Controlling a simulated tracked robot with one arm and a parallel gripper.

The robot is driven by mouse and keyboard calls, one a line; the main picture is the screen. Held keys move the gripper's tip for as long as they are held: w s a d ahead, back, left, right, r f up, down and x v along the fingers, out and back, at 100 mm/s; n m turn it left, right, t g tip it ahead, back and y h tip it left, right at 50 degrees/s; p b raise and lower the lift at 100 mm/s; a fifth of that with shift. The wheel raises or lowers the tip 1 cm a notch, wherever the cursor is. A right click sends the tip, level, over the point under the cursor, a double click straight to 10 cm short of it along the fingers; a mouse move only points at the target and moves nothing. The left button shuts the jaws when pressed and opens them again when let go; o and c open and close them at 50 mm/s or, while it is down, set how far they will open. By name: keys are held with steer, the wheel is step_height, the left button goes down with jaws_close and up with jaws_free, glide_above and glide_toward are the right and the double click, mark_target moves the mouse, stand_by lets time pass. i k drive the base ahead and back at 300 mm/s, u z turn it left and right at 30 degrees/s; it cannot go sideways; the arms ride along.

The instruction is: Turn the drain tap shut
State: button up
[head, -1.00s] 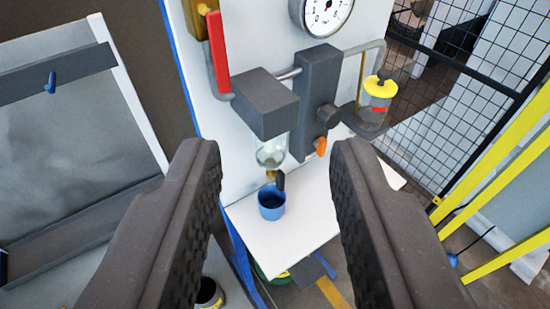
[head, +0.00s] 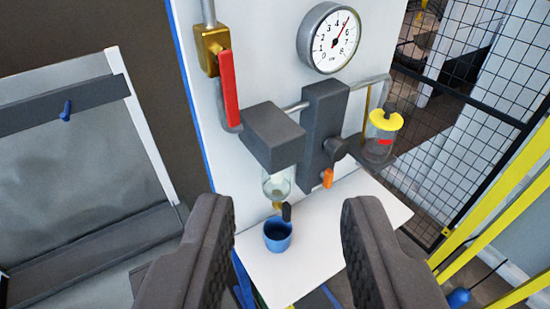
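The drain tap (head: 286,212) is a small dark lever at the brass fitting under the clear bowl (head: 276,184). The bowl hangs below a dark grey block (head: 272,137) on the white panel. A blue cup (head: 278,234) stands on the white shelf just below the tap. My gripper (head: 288,210) is open and empty, its two dark ridged fingers wide apart in the near foreground. In the picture the tap and cup lie between the fingers, but farther away and not touched. Whether liquid runs from the tap is too small to tell.
A red lever (head: 228,88) on a brass valve (head: 211,48), a pressure gauge (head: 329,38), an orange knob (head: 328,178) and a yellow-topped oiler (head: 383,134) surround the tap. A mesh fence (head: 470,95) and yellow rails stand right. The white shelf (head: 325,240) has free room right of the cup.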

mark_target(285, 207)
steer(key=z, duration=0.3)
steer(key=k, duration=1.05)
steer(key=z, duration=1)
steer(key=i, duration=1.45)
steer(key=u, duration=0.8)
